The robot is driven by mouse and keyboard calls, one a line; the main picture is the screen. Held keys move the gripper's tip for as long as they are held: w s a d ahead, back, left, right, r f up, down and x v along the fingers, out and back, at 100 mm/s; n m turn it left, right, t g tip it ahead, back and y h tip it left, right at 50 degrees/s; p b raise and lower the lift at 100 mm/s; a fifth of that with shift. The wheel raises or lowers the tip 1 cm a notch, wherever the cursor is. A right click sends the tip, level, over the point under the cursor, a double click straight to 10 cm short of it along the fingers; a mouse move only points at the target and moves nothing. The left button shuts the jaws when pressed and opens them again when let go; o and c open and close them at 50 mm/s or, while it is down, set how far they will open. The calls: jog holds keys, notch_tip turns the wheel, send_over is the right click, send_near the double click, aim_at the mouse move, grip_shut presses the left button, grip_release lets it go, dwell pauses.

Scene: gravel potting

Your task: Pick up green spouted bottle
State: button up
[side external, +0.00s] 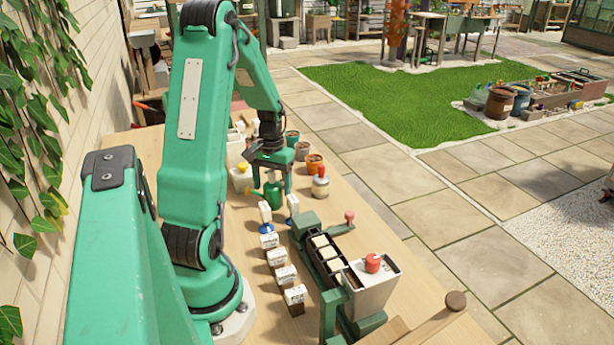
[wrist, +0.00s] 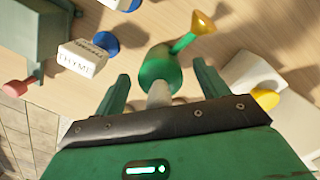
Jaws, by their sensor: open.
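The green spouted bottle (side external: 273,198) stands on the wooden bench in the side view, below my gripper (side external: 272,187). In the wrist view the bottle (wrist: 157,71) has a green body, a pale top towards me and a green spout with a yellow-orange tip (wrist: 201,22) pointing up and right. My gripper (wrist: 161,72) is open, with one finger on each side of the bottle. A gap shows between each finger and the bottle in the wrist view. The height of the fingertips against the bottle is hard to tell.
A white container with a yellow cap (side external: 242,174) stands close on the left. A grey jar with a red top (side external: 320,186) and orange pot (side external: 314,163) stand right. White label blocks (side external: 270,241) and a green rack (side external: 325,262) are nearer. A THYME block (wrist: 80,57) shows in the wrist view.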

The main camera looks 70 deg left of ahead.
jog(key=shift+c, duration=0.4)
jog(key=c, duration=1.1)
jog(key=shift+r, duration=0.15)
jog(key=shift+c, duration=0.2)
jog(key=shift+r, duration=4.9)
jog(key=o, duration=0.3)
jog(key=w+d, duration=0.4)
jog(key=d, duration=0.1)
jog(key=w+d, duration=0.2)
jog(key=d, duration=0.1)
jog(key=shift+w+r, duration=0.3)
jog(key=shift+r, duration=0.1)
jog(key=shift+y, duration=0.4)
jog(key=w+d, duration=0.1)
jog(key=d, duration=0.8)
jog(key=w+d+r, duration=0.1)
jog(key=d, duration=0.8)
jog(key=w+d+r, duration=0.1)
jog(key=w+d, duration=0.1)
jog(key=d, duration=0.7)
jog(key=shift+d, duration=0.4)
